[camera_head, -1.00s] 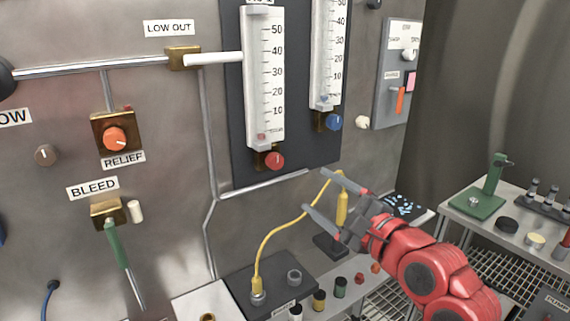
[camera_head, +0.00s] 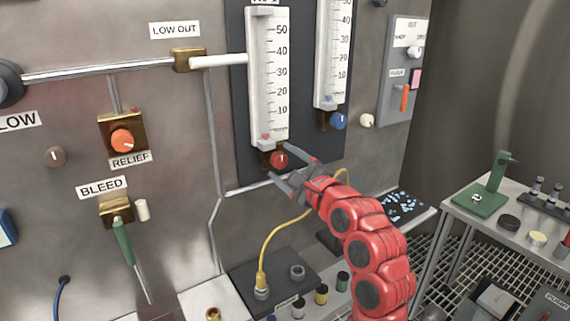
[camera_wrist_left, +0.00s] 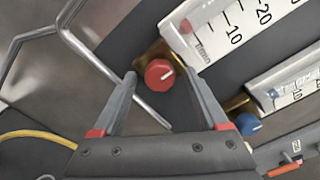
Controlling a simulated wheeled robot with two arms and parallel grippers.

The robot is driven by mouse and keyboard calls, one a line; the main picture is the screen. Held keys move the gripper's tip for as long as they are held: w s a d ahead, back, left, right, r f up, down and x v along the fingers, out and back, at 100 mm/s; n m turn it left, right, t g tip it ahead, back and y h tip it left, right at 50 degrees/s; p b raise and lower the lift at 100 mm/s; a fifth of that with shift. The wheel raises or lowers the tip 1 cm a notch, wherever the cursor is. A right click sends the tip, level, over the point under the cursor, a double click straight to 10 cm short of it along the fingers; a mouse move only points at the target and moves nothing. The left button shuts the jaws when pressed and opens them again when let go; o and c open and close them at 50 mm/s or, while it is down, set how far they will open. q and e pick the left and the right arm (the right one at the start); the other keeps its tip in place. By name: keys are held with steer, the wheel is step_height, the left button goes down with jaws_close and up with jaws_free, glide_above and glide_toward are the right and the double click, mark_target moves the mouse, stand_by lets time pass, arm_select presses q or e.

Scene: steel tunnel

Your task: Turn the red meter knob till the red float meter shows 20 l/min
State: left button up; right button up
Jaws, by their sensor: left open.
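My right gripper is not in view.
A second meter (camera_head: 331,55) with a blue knob (camera_head: 338,121) stands just right. A steel pipe (camera_head: 245,188) runs below the red knob. A yellow cable (camera_head: 275,235) hangs under my gripper. A bench with a green stand (camera_head: 480,201) is at the right.

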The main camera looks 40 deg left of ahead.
arm_select(q)
jaws_close()
steer(key=shift+f, duration=0.1)
